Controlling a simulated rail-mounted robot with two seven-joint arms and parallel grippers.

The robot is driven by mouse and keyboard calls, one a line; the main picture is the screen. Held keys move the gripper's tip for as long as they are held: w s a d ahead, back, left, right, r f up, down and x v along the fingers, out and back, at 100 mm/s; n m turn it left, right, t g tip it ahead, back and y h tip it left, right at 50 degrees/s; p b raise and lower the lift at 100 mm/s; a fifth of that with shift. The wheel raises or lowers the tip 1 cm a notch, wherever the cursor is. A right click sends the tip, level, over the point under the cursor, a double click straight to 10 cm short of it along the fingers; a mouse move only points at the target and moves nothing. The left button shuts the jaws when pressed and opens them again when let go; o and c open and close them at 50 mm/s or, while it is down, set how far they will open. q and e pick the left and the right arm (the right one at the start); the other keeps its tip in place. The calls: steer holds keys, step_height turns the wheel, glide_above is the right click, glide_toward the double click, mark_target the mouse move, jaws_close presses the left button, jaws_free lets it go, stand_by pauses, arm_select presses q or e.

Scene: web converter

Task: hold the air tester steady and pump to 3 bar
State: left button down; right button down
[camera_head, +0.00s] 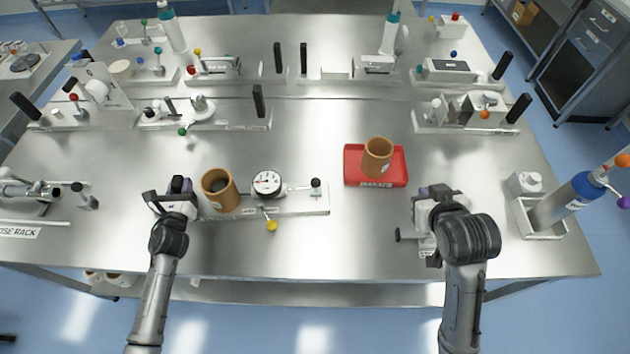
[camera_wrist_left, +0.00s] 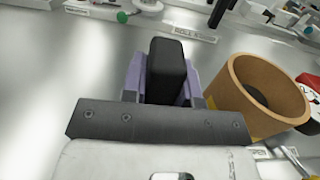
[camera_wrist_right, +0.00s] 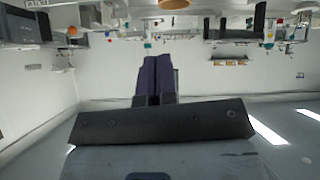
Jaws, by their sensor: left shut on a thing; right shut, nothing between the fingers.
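The air tester has a long pale base (camera_head: 300,202) near the front of the table. It carries a brown cylinder (camera_head: 219,190), a white round gauge (camera_head: 267,183), a black-knobbed lever (camera_head: 316,183) and a yellow knob (camera_head: 271,225). The gauge needle is too small to read. My left gripper (camera_head: 178,187) is at the tester's left end, shut on an upright black handle (camera_wrist_left: 166,68); the brown cylinder (camera_wrist_left: 258,90) stands just beside it. My right gripper (camera_head: 436,191) is shut and empty, right of the tester and apart from it; its fingers meet in the right wrist view (camera_wrist_right: 157,65).
A red tray (camera_head: 354,176) with a brown cup (camera_head: 378,157) stands between the tester and my right gripper. Several fixtures line the back. The table in front of the tray is clear.

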steer(key=w+a+r+g+y, duration=0.1)
steer(key=w+r+y, duration=0.15)
steer(key=w, duration=0.75)
steer(key=m+g+y, duration=0.3)
steer(key=g+y, duration=0.5)
glide_toward(316, 185)
steer(key=f, duration=0.2)
steer(key=w+f, duration=0.1)
steer(key=f, duration=0.3)
steer(key=shift+w+f, duration=0.25)
steer(key=shift+f, duration=0.05)
steer(key=a, duration=0.3)
steer(key=shift+w+r, duration=0.1)
steer(key=shift+w, duration=0.1)
steer(key=shift+a+r, duration=0.15)
steer(key=shift+a, duration=0.45)
